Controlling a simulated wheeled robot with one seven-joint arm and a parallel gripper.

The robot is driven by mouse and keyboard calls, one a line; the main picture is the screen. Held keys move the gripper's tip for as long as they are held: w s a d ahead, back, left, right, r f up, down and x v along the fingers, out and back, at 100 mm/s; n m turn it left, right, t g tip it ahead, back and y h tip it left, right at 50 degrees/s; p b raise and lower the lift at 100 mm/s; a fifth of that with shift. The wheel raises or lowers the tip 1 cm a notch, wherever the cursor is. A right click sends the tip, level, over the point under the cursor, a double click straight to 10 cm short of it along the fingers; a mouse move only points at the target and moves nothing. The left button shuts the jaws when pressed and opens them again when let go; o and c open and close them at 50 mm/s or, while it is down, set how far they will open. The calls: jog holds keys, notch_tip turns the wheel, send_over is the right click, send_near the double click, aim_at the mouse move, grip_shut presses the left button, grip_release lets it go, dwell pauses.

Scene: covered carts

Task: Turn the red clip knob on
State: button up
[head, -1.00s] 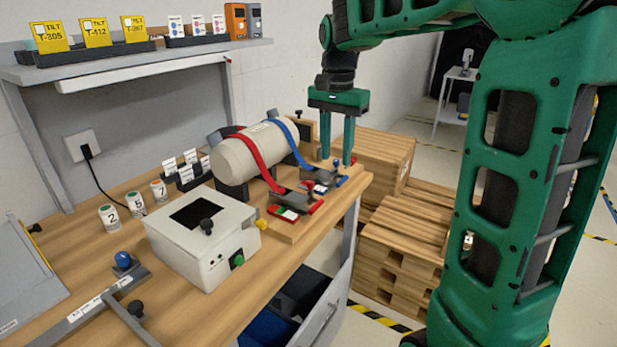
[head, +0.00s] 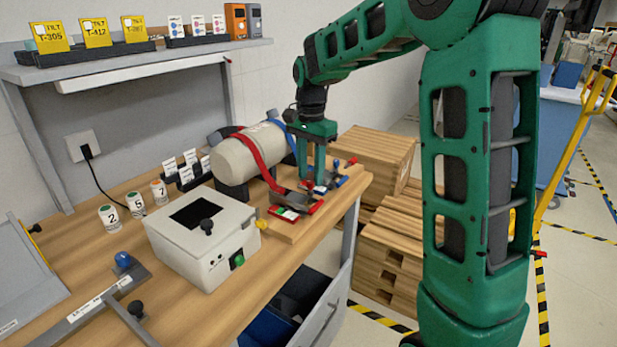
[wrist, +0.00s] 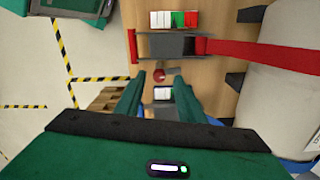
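The red clip (head: 290,198) is a dark buckle with red ends on the red strap, at the bench's right edge. It also shows in the wrist view (wrist: 170,45), with a white, green and red label (wrist: 174,19) beside it. A small round red knob (wrist: 159,75) shows just beside the clip, between my fingertips in that view. My gripper (head: 312,182) points down over the clip area with its fingers apart, and in the wrist view (wrist: 159,80) the fingers stand either side of the knob. I cannot tell whether they touch it. My fingers partly hide this area in the head view.
The blue strap's clip (head: 330,184) is close behind, with small blue and red knobs standing near it. A cream cylinder (head: 246,155) lies under the straps. A white box (head: 200,240) with a green button stands nearer. Wooden pallets (head: 400,225) are right of the bench.

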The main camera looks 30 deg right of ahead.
jog(key=shift+f, duration=0.75)
jog(key=shift+c, duration=0.5)
grip_shut()
